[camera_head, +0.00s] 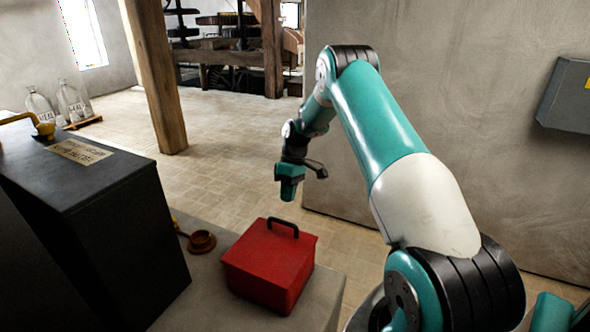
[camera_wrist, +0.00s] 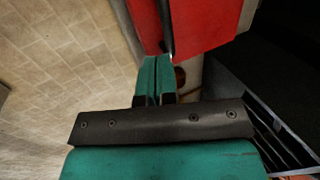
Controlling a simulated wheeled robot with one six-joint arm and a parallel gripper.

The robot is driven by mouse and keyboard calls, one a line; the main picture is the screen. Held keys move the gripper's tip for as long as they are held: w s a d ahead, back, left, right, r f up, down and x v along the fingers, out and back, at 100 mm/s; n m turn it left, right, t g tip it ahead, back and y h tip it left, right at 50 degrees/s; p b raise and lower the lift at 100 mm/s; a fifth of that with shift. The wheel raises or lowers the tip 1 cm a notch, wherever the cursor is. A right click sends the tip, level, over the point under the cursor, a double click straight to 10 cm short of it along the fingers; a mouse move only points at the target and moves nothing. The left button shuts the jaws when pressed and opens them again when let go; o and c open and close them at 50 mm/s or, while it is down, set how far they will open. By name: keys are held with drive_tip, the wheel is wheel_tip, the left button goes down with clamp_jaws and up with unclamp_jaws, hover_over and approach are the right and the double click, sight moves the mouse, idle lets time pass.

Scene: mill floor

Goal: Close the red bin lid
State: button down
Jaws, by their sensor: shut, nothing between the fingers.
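The red bin (camera_head: 266,287) stands on a grey ledge in the lower middle of the head view. Its red lid (camera_head: 262,252) lies over the top, with a black handle (camera_head: 283,226) near its far edge. I see no open gap under the lid from here. My gripper (camera_head: 289,192) is shut and empty, above and beyond the bin's far side. In the wrist view its two teal fingers (camera_wrist: 157,82) are together and point toward the red surface of the bin (camera_wrist: 212,25). I cannot tell whether they touch it.
A dark cabinet (camera_head: 110,190) with a label stands left of the bin. A small brown round object (camera_head: 201,242) lies on the grey ledge (camera_head: 205,300) between them. A wooden post (camera_head: 158,80), glass bottles (camera_head: 70,100) and a grey wall box (camera_head: 570,95) are farther off. The tiled floor beyond is clear.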

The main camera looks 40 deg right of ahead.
drive_tip(key=w+d+r, duration=0.2)
drive_tip(key=d+r, duration=0.1)
drive_tip(key=d, duration=0.4)
drive_tip(key=shift+w+r+p, duration=0.3)
drive_tip(key=shift+w+r, duration=0.05)
drive_tip(key=shift+r, duration=0.05)
